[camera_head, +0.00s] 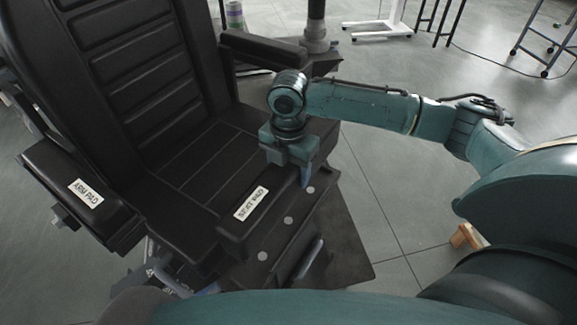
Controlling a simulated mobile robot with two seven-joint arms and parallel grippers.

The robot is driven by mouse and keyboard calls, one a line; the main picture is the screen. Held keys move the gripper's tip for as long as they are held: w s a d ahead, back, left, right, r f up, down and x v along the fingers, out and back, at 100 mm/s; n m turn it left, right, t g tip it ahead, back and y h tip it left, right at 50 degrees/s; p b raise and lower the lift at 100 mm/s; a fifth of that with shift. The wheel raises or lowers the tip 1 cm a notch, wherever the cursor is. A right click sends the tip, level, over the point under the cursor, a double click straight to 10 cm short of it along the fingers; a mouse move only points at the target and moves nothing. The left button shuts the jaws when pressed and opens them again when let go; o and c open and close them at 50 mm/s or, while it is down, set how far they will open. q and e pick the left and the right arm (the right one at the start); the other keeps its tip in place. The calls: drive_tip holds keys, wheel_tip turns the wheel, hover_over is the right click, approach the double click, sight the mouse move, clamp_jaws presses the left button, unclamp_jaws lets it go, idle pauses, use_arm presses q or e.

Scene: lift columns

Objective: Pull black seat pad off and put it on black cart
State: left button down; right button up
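The black seat pad (190,180) lies on the black chair, with a white label (251,203) near its front edge. My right gripper (303,172) points down at the pad's front right corner. One bluish finger shows against the front edge; the other finger is hidden, so I cannot tell whether it grips the pad. My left gripper is not in view. I see nothing that I can clearly make out as the black cart.
The chair's tall backrest (135,65) rises behind the seat. A labelled arm pad (75,195) stands at the left and another armrest (265,48) at the far right side. A dark flat plate (345,250) lies low in front. The grey floor at the right is mostly open.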

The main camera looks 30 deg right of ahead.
drive_tip(key=shift+r+p, duration=1.75)
drive_tip(key=shift+r, duration=0.5)
